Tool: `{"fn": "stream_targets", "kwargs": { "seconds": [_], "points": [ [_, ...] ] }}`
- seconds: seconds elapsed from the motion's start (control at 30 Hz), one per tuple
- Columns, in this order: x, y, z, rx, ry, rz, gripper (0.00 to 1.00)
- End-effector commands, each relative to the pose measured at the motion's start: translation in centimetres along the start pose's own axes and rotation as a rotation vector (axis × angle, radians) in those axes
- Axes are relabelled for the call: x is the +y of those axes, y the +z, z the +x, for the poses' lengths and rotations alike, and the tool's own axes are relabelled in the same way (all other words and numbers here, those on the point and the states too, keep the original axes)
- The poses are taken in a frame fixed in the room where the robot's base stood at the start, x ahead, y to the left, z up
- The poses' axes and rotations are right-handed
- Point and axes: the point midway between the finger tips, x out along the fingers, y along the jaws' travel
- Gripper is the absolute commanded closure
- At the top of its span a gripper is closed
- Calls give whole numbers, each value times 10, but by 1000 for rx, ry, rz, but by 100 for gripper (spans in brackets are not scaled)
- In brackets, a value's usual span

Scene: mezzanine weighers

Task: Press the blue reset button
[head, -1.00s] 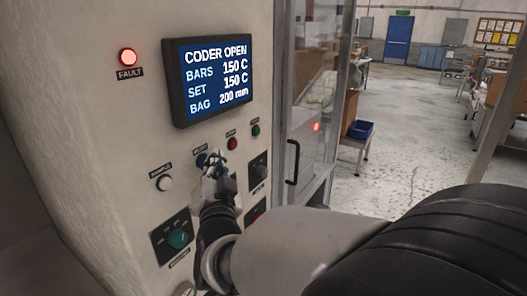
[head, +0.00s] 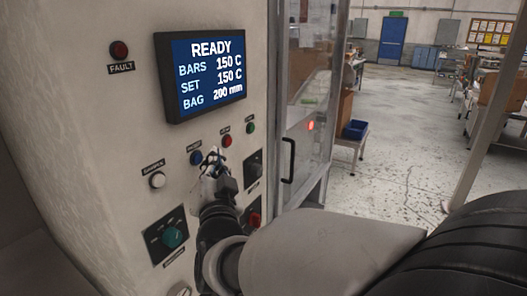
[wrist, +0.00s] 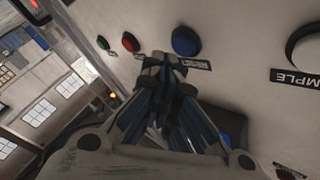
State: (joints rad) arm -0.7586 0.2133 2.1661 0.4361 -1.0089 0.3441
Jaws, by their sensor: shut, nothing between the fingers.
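The blue reset button (head: 196,158) is on the cream machine panel, in a row with a red and a green button. It also shows in the wrist view (wrist: 185,41), fully uncovered. My gripper (head: 213,156) is shut and empty, just right of and below the blue button in the head view. In the wrist view its fingertips (wrist: 168,62) are just below the button, with a small gap in the picture. The display (head: 207,74) above reads READY, with BARS 150 C, SET 150 C and BAG 200 mm. The fault lamp (head: 119,50) is dark red and unlit.
The red button (head: 227,141) and green button (head: 250,128) sit to the right in the head view. A white sample button (head: 157,180) and a green-knobbed selector (head: 173,237) are to the left and below. A glazed door with a black handle (head: 289,160) stands right of the panel.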

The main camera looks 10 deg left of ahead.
Motion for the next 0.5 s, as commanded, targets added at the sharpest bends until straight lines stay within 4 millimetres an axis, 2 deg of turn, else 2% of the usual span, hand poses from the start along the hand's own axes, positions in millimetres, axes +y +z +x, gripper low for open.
{"fn": "stream_targets", "kwargs": {
  "seconds": [0.27, 0.5],
  "points": [
    [2, -2, -2, 2, 0, 1, 100],
    [15, -13, -19, 2, 0, 0, 100]
  ]
}}
